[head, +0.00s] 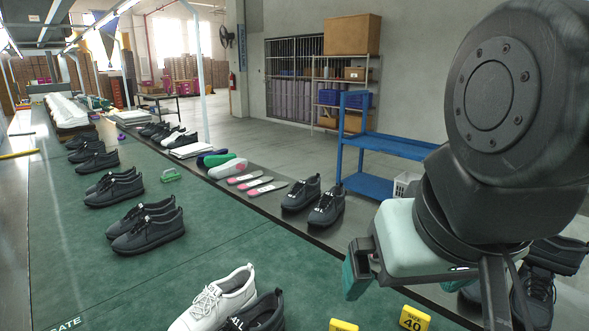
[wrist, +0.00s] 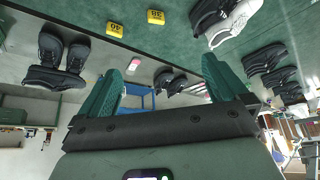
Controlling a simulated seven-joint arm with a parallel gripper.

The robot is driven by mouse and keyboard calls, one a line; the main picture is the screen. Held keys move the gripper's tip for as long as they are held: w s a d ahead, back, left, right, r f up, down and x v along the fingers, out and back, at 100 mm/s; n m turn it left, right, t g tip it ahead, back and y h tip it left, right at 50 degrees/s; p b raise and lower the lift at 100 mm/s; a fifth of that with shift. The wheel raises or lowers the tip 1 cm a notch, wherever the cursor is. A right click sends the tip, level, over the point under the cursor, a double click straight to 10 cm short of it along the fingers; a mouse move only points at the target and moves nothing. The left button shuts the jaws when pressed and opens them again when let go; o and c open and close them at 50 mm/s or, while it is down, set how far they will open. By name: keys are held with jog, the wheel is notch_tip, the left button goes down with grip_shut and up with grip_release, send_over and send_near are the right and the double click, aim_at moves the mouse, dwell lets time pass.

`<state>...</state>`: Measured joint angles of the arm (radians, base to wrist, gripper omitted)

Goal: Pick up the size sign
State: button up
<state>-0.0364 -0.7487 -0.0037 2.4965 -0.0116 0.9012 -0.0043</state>
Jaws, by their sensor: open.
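Two small yellow size signs stand on the green surface at the bottom of the head view. One sign (head: 414,318) reads "SIZE 40"; the other sign (head: 343,325) is cut off by the frame edge. In the wrist view, which looks upside down, both signs show near the top, one at left (wrist: 115,29) and one near the middle (wrist: 156,16). My gripper (head: 408,279) is open, with its teal fingers apart and nothing between them (wrist: 160,70). It is above and apart from the signs.
A white shoe (head: 215,300) and a black shoe (head: 262,314) stand left of the signs. Black shoes (head: 315,200) and insoles (head: 250,182) line the grey edge strip. More black shoes stand by the arm at right. A blue cart (head: 372,186) stands beyond the line.

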jog(key=shift+w+d, duration=0.1)
jog(key=w+d+f+n+g+h, duration=0.75)
jog(key=w+d+f+h, duration=0.7)
jog(key=d+f, duration=0.35)
jog(key=w+f+n+t+h, duration=0.3)
jog(key=w+f+n+t, duration=0.4)
jog(key=f+n+t, duration=0.25)
jog(key=n+t+y, duration=0.6)
jog(key=n, duration=0.4)
send_near(414, 316)
jog(key=shift+w+d+r+h, duration=0.25)
jog(key=shift+w+d, duration=0.6)
jog(key=shift+d, duration=0.05)
jog(key=shift+w+d+f+n, duration=0.1)
jog(key=shift+w+f+n, duration=0.05)
jog(key=shift+f+n, duration=0.15)
jog(key=x, duration=0.5)
jog(key=shift+w, duration=0.15)
jog(key=x, duration=0.3)
jog(key=f+x, duration=0.1)
jog(key=x, duration=0.1)
jog(key=shift+r, duration=0.1)
jog(key=c, duration=1)
